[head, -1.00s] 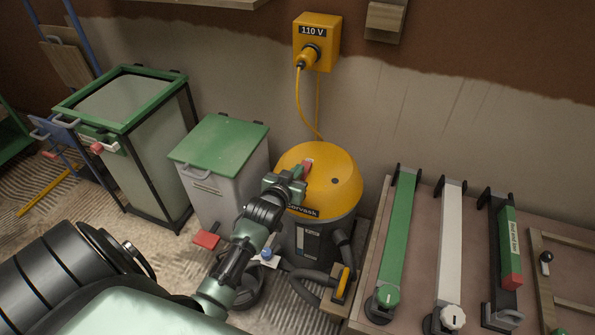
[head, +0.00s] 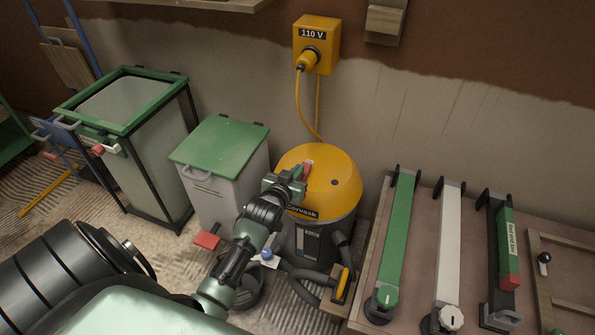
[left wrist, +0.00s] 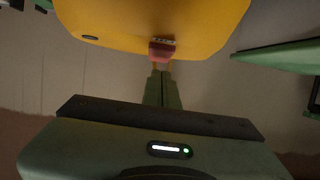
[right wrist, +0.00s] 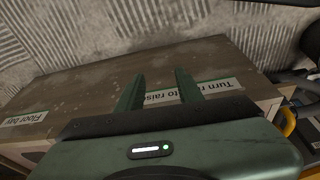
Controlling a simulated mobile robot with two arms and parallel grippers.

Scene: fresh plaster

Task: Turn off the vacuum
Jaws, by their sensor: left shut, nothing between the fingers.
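The vacuum (head: 325,185) has a yellow domed top and a dark grey body, and stands on the floor by the wall. A red switch (head: 308,166) sits on its top, and it also shows in the left wrist view (left wrist: 161,52). My left gripper (head: 301,173) is shut and empty, with its fingertips at the red switch. In the left wrist view the closed fingertips (left wrist: 161,69) appear at or very near the switch's edge; contact is not certain. My right gripper (right wrist: 158,82) is open and empty above a wooden box; it is not seen in the head view.
A yellow 110 V socket box (head: 317,45) with a plug and cable hangs behind the vacuum. A green-lidded bin (head: 220,150) stands left of it. A bench (head: 420,230) with long bars lies right. The wooden box (right wrist: 90,85) carries text labels.

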